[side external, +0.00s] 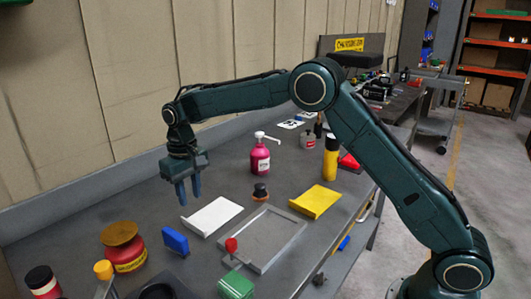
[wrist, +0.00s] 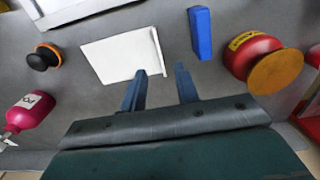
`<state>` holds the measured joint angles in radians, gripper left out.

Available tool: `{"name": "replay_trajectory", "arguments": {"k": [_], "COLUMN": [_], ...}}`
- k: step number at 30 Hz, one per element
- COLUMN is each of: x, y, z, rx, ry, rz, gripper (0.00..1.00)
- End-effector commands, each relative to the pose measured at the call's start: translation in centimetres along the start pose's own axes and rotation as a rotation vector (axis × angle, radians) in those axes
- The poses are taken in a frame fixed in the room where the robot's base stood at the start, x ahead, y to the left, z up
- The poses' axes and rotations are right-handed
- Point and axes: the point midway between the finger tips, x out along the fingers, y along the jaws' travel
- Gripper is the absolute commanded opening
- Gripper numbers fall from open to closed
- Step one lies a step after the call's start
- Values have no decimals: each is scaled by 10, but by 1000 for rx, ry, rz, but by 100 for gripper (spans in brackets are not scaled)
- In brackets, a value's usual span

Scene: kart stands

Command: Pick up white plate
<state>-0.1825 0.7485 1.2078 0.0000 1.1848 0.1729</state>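The white plate (side external: 211,216) lies flat on the grey bench, with a raised lip along one edge. It also shows in the wrist view (wrist: 117,57), up and to the left of my fingers. My gripper (side external: 188,203) points down above the bench, to the left of the plate in the side view.
A blue block (side external: 175,241) stands close by, and a red can with a brown top (side external: 123,247) is left of it. A grey frame (side external: 262,240), a yellow plate (side external: 316,201), a black-and-orange knob (side external: 260,192) and a pink pump bottle (side external: 260,158) stand around the plate.

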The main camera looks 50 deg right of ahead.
Motion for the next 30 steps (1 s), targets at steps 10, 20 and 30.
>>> {"name": "replay_trajectory", "arguments": {"k": [10,20,30], "x": [45,51,82], "y": [0,0,3], "z": [0,0,1], "rx": [0,0,0], "ry": [-2,-1,-3], "rz": [0,0,1], "gripper": [31,31,31]}}
